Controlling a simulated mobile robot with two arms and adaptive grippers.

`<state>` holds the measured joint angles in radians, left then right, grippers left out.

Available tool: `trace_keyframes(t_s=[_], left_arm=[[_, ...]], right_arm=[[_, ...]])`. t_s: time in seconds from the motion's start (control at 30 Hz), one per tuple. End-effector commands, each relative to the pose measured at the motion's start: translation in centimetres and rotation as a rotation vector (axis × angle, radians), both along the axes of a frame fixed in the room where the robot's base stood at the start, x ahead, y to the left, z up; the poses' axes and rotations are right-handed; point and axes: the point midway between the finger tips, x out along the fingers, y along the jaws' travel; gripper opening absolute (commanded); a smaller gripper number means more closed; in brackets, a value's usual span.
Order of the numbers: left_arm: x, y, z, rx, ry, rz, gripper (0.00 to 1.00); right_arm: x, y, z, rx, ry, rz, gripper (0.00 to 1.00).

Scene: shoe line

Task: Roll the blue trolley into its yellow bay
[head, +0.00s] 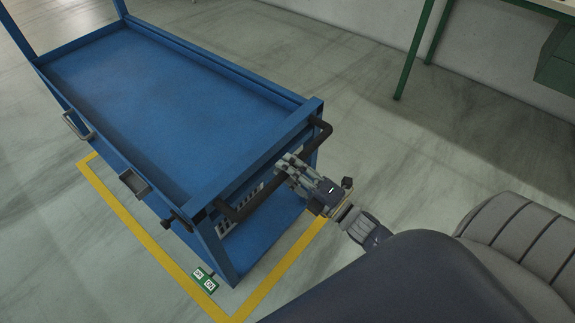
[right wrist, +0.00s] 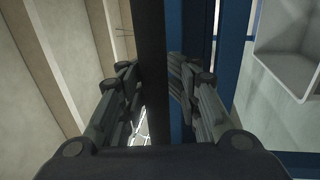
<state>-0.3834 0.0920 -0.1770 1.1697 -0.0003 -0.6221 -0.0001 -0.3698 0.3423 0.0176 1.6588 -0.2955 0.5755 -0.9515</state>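The blue trolley (head: 150,95) has a flat top tray, a lower shelf and a black bar handle (head: 252,205) at its near end. A yellow floor outline (head: 140,225) marks the bay. Its left line and near corner show beside the trolley, and the trolley's near end stands inside that corner. My left gripper is out of view.
A green and white floor tag (head: 204,279) lies by the near yellow corner. A green-legged table (head: 414,50) stands by the wall at upper right. The floor between it and the trolley is clear.

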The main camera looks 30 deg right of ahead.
Motion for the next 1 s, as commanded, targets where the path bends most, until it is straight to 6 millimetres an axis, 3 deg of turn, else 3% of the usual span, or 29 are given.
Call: trace_keyframes(t_s=[0.47, 1.0], left_arm=[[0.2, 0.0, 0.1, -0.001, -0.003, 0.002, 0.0], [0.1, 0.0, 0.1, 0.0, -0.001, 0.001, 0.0]], right_arm=[[-0.8, -0.4, -0.1, 0.001, -0.002, -0.001, 0.39], [-10.0, -3.7, -2.0, 0.001, -0.001, -0.001, 0.39]])
